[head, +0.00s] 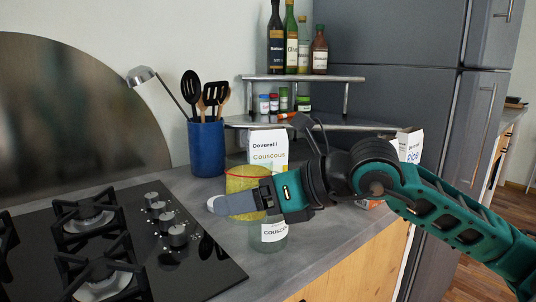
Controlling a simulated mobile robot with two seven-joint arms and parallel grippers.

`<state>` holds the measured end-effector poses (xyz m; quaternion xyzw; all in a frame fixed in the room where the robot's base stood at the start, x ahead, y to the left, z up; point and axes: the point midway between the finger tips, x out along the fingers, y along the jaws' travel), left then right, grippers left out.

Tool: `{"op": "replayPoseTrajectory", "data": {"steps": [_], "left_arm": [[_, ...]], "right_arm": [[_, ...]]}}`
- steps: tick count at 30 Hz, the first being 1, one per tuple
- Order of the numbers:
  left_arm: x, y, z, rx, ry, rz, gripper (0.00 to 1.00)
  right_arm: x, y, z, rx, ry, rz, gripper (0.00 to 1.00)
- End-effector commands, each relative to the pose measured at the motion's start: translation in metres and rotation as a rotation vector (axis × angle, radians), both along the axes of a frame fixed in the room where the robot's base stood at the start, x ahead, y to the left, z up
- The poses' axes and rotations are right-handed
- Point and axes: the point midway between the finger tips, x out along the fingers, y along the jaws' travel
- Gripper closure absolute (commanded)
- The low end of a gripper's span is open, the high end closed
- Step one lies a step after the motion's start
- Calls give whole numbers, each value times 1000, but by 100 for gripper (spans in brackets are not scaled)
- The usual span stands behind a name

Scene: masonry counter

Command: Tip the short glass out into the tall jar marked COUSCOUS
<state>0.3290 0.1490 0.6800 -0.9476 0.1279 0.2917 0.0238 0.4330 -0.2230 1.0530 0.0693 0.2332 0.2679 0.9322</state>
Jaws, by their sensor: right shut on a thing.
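The short glass (243,181) has a red rim and yellow grains in it. My right gripper (236,204) is shut on it and covers its lower right part. The glass looks close to upright. The tall clear jar marked COUSCOUS (270,236) stands on the counter, just below and right of the glass in the picture. My gripper hides the jar's upper part and mouth, so I cannot tell whether the glass is over the mouth or in front of it. My left gripper is not in view.
A Dovarelli Couscous box (267,145) stands behind the glass. A blue utensil crock (206,148) is behind left, a black gas hob (110,245) front left. A two-tier shelf (305,78) with bottles and spice jars stands behind. A rice box (410,145) is partly hidden behind my arm.

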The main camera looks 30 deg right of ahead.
Motion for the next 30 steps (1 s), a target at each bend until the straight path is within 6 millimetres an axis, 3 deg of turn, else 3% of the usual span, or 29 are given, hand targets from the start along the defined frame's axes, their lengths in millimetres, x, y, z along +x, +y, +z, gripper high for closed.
{"op": "replayPoseTrajectory", "data": {"steps": [1, 4, 11, 30], "left_arm": [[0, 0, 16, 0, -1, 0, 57], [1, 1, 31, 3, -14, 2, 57], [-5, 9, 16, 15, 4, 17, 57], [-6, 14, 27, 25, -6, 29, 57]], "right_arm": [[1, -2, 15, 22, 13, -2, 76], [3, -4, 26, 61, 43, -2, 76], [4, -5, 26, 86, 61, -1, 76], [6, -8, 38, 142, 101, -2, 76]]}}
